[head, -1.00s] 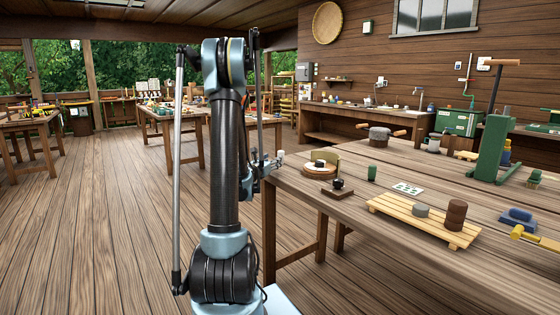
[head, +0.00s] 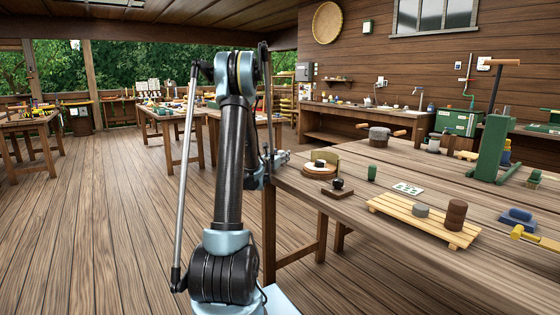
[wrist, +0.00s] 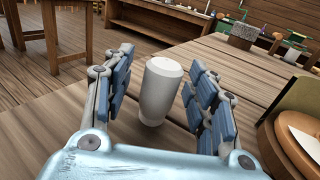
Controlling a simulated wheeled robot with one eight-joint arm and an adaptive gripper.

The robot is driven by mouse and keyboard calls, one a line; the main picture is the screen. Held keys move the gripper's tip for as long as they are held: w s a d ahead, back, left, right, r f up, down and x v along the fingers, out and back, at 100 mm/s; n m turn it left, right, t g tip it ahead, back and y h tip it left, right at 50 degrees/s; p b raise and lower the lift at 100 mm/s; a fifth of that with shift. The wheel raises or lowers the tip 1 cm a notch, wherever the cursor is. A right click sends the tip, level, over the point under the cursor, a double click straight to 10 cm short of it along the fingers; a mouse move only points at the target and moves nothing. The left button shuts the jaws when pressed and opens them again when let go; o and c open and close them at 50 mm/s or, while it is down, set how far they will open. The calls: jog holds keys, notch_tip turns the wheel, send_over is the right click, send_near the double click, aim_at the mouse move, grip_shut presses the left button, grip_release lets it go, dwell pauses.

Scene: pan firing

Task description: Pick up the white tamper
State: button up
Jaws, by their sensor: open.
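The white tamper (wrist: 160,92) stands upright on the wooden table (wrist: 75,150) in the wrist view. It has a rounded body, a rimmed top and a narrower base. My gripper (wrist: 162,62) is open, with one blue-padded finger on each side of the tamper. There is a visible gap to the left finger; the right finger is close, and I cannot tell whether it touches. In the head view my gripper (head: 275,160) is small at the near left corner of the table, and I cannot make out the tamper clearly there.
A round wooden piece with a white disc (wrist: 306,140) is right of my gripper. On the table in the head view are a dark stamp-like block (head: 337,188), a green cup (head: 372,173), a slatted board (head: 400,212) and a green press (head: 492,140). Floor is open to the left.

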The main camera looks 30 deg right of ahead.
grip_shut()
dwell(0.3)
